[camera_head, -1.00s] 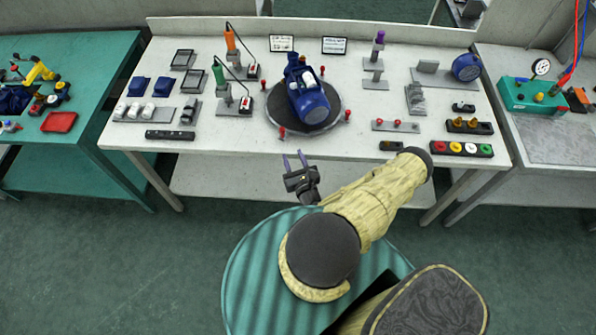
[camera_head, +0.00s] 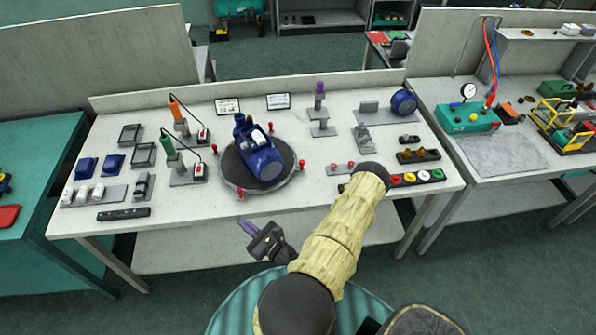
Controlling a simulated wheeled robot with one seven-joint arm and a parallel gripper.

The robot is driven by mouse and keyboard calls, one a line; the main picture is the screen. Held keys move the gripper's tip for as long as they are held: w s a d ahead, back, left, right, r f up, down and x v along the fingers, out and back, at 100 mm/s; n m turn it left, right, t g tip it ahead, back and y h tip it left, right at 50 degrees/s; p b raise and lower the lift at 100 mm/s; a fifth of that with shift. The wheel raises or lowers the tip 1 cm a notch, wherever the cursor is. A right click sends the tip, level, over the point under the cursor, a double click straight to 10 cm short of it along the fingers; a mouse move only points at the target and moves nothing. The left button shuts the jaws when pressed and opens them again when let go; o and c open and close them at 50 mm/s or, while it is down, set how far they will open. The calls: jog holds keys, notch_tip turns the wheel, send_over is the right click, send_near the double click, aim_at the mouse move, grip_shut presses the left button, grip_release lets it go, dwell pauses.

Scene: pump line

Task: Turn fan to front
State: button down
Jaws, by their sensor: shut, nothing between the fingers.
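A blue pump unit (camera_head: 262,166) lies on a dark round turntable (camera_head: 232,174) on the white bench. Its large rounded end points toward the front and slightly right; its narrower end points to the back left. I cannot tell for sure which part is the fan. Several red knobs stand around the turntable's rim, one at its front (camera_head: 240,193).
The white bench (camera_head: 190,217) carries screwdrivers in stands (camera_head: 180,168) left of the turntable. A strip of coloured buttons (camera_head: 410,178) is at the front right. A blue round part (camera_head: 403,101) stands at the back right. The bench front before the turntable is clear.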

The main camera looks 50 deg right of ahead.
jog(key=s+a+r+n+g+y, duration=0.3)
jog(key=a+r+n+g+y, duration=0.4)
jog(key=n+g, duration=0.4)
jog(key=s+a+r+n+g+y, duration=0.4)
jog(key=a+r+n+g+y, duration=0.15)
jog(key=a+n+g, duration=0.6)
jog(key=w+d+r+n+t+h, duration=0.1)
jog(key=w+r+n+t+h, duration=0.1)
jog(key=r+n+h, duration=0.4)
jog(key=w+d+r+n+t+h, duration=0.1)
jog(key=r+n+t+h, duration=0.3)
jog(key=r+n+h, duration=0.2)
jog(key=shift+w+r+n, duration=0.35)
jog(key=shift+r, duration=0.3)
jog(key=shift+a+h, duration=0.15)
jog(key=shift+h, duration=0.1)
